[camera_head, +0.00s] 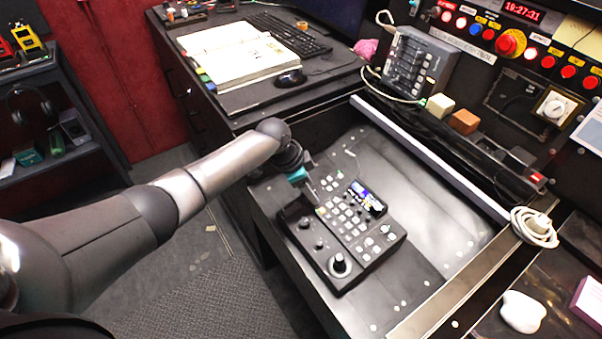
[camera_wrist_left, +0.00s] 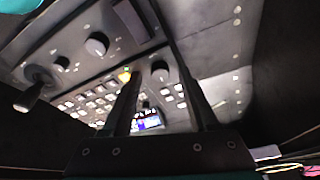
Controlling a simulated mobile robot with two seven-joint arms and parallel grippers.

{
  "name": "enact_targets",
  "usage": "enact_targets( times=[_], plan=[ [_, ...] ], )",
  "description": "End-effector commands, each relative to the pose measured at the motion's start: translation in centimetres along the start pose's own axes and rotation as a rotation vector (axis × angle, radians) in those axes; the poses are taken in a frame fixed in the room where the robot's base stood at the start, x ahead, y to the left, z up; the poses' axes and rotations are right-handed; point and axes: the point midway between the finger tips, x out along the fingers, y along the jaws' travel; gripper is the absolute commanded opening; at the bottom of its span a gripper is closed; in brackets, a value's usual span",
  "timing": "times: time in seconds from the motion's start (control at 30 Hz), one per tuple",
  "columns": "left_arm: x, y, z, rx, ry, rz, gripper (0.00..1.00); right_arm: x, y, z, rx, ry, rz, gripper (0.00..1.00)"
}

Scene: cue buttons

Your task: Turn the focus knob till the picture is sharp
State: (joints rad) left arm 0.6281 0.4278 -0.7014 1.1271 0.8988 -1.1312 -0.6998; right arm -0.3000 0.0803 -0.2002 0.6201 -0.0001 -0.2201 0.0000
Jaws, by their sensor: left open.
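A dark control panel (camera_head: 352,250) with buttons, knobs and a small screen lies on the desk. The small lit screen (camera_head: 368,198) shows blue and white; it also shows in the left wrist view (camera_wrist_left: 148,121), too small to judge sharpness. My left gripper (camera_head: 318,203) is open, pointing down at the panel's far left part. In the left wrist view, a round grey knob (camera_wrist_left: 160,70) appears between the two fingers; I cannot tell whether they touch it. Another knob (camera_wrist_left: 97,43) is beside it. No readable label marks the focus knob. My right gripper is not in view.
A notebook (camera_head: 238,55) and mouse (camera_head: 290,78) lie on the desk behind. The surface right of the panel is clear up to a white rail (camera_head: 430,157).

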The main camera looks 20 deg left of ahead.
Motion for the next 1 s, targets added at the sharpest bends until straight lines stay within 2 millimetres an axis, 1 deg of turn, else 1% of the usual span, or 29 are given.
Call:
enact_targets(
  times=[0.17,0.5,0.6,0.7,0.83,1.0],
  plan=[
    [-2.6,-0.1,0.0,0.000,0.000,-0.002,0.59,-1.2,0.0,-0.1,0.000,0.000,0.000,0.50],
    [-9.6,-0.1,0.0,0.001,0.000,-0.004,0.59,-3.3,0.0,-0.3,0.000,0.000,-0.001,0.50],
    [-11.5,-0.1,0.0,0.000,0.000,-0.003,0.59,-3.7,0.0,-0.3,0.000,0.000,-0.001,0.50],
    [-13.0,-0.1,0.0,0.000,-0.001,-0.002,0.59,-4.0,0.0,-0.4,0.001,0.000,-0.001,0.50],
    [-14.3,0.0,0.0,-0.001,0.000,-0.001,0.59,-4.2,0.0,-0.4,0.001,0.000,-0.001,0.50],
    [-14.8,0.0,0.1,-0.001,-0.001,0.000,0.59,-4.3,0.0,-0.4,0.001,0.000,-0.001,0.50]
  ],
)
